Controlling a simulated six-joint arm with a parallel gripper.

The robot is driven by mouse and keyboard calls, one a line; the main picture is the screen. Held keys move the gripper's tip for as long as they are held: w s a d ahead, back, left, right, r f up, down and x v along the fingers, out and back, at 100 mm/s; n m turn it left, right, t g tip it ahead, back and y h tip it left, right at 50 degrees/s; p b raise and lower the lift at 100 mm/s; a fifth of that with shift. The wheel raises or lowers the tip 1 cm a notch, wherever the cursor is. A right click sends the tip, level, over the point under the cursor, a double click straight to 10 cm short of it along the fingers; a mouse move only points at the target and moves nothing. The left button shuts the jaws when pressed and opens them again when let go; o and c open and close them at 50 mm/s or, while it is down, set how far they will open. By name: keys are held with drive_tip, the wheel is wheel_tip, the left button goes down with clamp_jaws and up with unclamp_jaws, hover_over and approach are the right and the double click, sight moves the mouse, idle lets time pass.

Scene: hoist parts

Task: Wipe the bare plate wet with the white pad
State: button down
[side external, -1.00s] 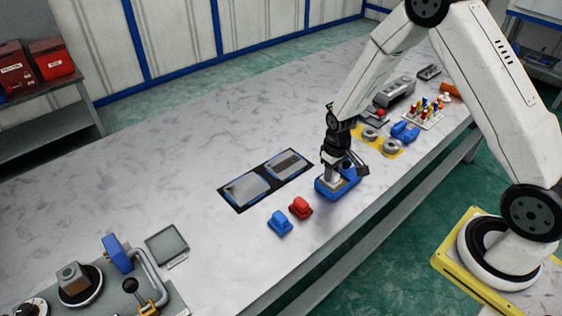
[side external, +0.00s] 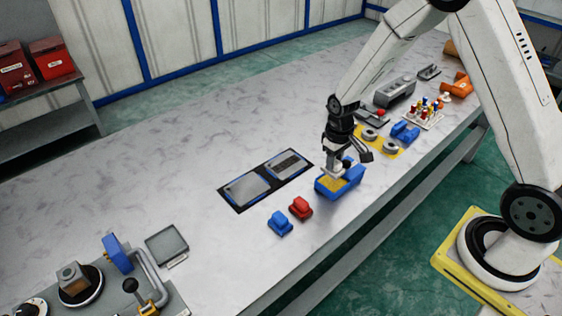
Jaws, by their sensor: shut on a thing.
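My gripper (side external: 338,160) is shut on the white pad (side external: 333,171). It holds the pad just above a blue tray (side external: 349,187) with a yellow surface inside. Whether the pad still touches the tray is hard to tell. To the left, two grey plates lie in dark frames on the table. The left plate (side external: 248,188) looks mostly bare, and the right plate (side external: 287,163) carries a darker patterned patch. Any wetness on the pad or plates is too small to make out.
A red block (side external: 300,208) and a blue block (side external: 280,222) sit in front of the plates. Behind my gripper are grey rings on a yellow mat (side external: 392,150) and a rack of coloured pegs (side external: 424,115).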

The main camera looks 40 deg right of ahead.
drive_tip(key=shift+r, duration=1.3)
drive_tip(key=shift+w+a, duration=0.1)
